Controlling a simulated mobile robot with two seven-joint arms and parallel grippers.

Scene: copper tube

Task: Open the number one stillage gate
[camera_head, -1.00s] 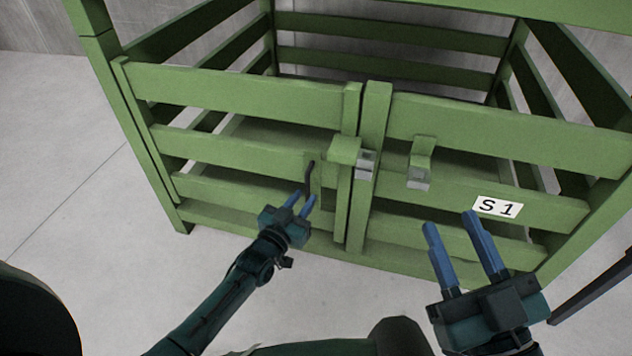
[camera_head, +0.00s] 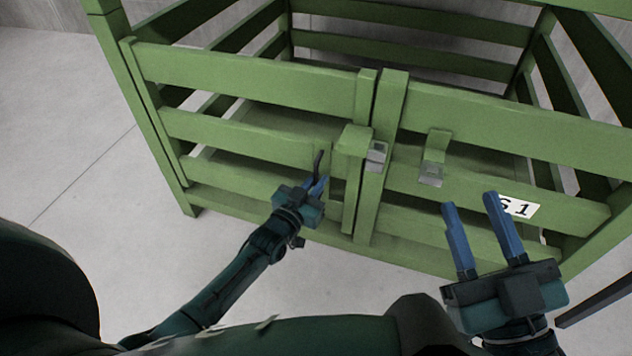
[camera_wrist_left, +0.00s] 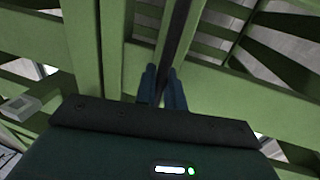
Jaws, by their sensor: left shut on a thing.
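The green slatted stillage (camera_head: 250,75) carries a white "S 1" label (camera_head: 520,207), partly covered by a right gripper finger. Its two front gate halves stand level with each other, with upright posts meeting in the middle. A dark handle (camera_head: 318,159) stands on the left half. My left gripper (camera_head: 319,184) is shut on this handle at its lower part. In the left wrist view the dark handle (camera_wrist_left: 179,40) runs between the blue fingers (camera_wrist_left: 162,85). My right gripper (camera_head: 470,202) is open and empty in front of the right half.
A green latch block (camera_head: 355,139) with a grey end bridges near the middle posts. A second bracket (camera_head: 435,155) with a grey end sits on the right half. Grey floor (camera_head: 70,120) is clear to the left.

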